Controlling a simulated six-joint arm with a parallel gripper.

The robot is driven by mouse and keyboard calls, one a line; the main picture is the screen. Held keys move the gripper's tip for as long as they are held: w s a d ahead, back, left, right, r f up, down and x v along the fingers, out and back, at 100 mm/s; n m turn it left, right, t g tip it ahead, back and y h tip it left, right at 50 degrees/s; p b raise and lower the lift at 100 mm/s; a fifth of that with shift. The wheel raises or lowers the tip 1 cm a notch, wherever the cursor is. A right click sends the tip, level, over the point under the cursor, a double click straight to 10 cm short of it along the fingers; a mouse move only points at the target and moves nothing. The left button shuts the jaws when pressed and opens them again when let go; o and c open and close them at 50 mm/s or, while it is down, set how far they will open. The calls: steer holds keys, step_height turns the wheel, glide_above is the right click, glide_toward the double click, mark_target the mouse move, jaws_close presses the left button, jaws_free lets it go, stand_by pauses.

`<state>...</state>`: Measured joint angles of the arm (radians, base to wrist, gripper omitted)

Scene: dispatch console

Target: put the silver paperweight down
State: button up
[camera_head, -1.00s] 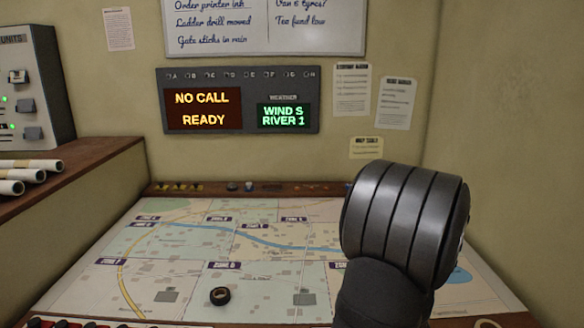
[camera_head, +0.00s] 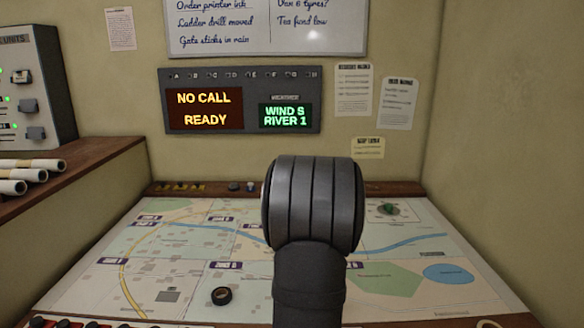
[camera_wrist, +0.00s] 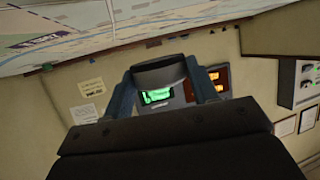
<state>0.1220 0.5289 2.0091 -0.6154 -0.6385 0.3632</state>
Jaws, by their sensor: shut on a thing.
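My gripper (camera_wrist: 163,84) shows in the wrist view, its two blue-grey fingers closed on a dark grey, rounded piece, the silver paperweight (camera_wrist: 159,71). The paperweight sits between the fingertips, and I see no contact between it and the map (camera_wrist: 115,25), which appears tilted at the top of that view. In the head view my dark arm link stands over the middle of the map (camera_head: 400,310) and hides the gripper and paperweight.
A small black ring (camera_head: 221,296) lies on the map's front left part. A green-topped item (camera_head: 388,209) is at the back right. A wooden ledge (camera_head: 190,187) with small items runs along the back. Rolled papers (camera_head: 30,165) lie on the left shelf. The right map area is clear.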

steer(key=shift+w+a+r+m+h, duration=0.15)
steer(key=shift+w+r+m+h, duration=0.45)
steer(key=shift+m+h, duration=0.35)
steer(key=shift+w+r+m+t+h, duration=0.15)
steer(key=shift+m+t+h, duration=0.15)
steer(key=shift+m+h, duration=0.45)
steer(key=shift+s+f+m+h, duration=0.3)
steer(key=shift+m+h, duration=0.4)
steer(key=shift+h, duration=0.3)
steer(key=shift+s+d+f+m+g+h, duration=0.1)
steer(key=shift+s+f+m+g+h, duration=0.15)
steer(key=shift+s+m+h, duration=0.2)
steer(key=shift+s+d+f+m+g+h, duration=0.1)
steer(key=shift+s+f+m+g+h, duration=0.1)
steer(key=shift+f+m+h, duration=0.25)
steer(key=shift+r, duration=0.1)
